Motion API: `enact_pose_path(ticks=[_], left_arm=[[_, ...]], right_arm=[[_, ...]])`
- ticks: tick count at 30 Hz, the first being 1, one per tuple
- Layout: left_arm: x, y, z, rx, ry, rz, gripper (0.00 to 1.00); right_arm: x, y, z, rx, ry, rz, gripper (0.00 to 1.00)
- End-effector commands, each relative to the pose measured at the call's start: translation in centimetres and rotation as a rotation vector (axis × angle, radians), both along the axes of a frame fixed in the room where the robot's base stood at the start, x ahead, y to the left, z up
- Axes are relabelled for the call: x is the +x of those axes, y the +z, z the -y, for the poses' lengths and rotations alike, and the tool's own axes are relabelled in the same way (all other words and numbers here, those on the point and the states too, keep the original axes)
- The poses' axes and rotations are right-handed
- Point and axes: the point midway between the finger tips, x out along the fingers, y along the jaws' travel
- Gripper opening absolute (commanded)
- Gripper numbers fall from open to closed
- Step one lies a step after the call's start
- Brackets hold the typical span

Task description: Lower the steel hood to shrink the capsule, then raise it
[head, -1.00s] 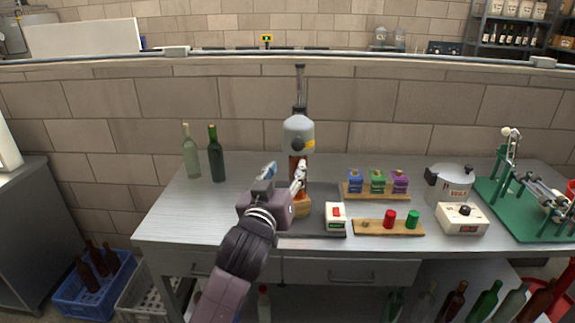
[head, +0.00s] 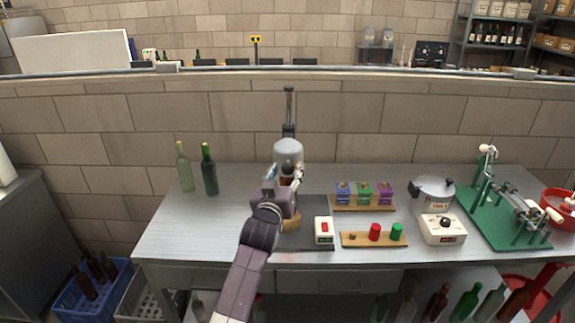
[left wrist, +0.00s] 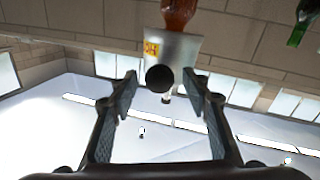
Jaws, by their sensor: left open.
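The steel hood (head: 287,150) is a grey cylinder on a dark upright post, raised above the wooden bottle stand (head: 291,224). In the left wrist view, which looks upside down, the hood (left wrist: 185,48) has a yellow label and a round black knob (left wrist: 160,78). An amber bottle (left wrist: 179,10) shows at the hood's open end; my gripper mostly hides it in the head view. My left gripper (head: 281,175) is open in front of the hood. In the wrist view the knob appears between its fingertips, and I see no grip on it. My right gripper is not in view.
A white box with a red switch (head: 324,230) stands right of the stand. A wooden board (head: 360,240) with red and green caps is beside it. Two green bottles (head: 209,172) stand left. A pot (head: 432,194) and a green-based machine (head: 505,220) are at right.

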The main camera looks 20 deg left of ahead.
Motion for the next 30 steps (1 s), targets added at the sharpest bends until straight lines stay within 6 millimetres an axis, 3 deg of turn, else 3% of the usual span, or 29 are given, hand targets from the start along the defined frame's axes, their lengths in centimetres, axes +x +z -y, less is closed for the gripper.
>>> enact_pose_path(ticks=[6,16,28,30], left_arm=[[1.5,0.0,-0.1,-0.001,0.000,-0.001,0.44],[1.7,0.0,-0.1,-0.001,0.000,0.000,0.44],[1.7,0.0,-0.1,-0.001,0.000,-0.001,0.00],[1.7,0.0,-0.1,-0.001,0.000,-0.001,0.00]], right_arm=[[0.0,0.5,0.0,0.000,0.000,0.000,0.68],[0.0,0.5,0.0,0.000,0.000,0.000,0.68],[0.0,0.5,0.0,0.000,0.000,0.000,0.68],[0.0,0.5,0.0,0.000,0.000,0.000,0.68]])
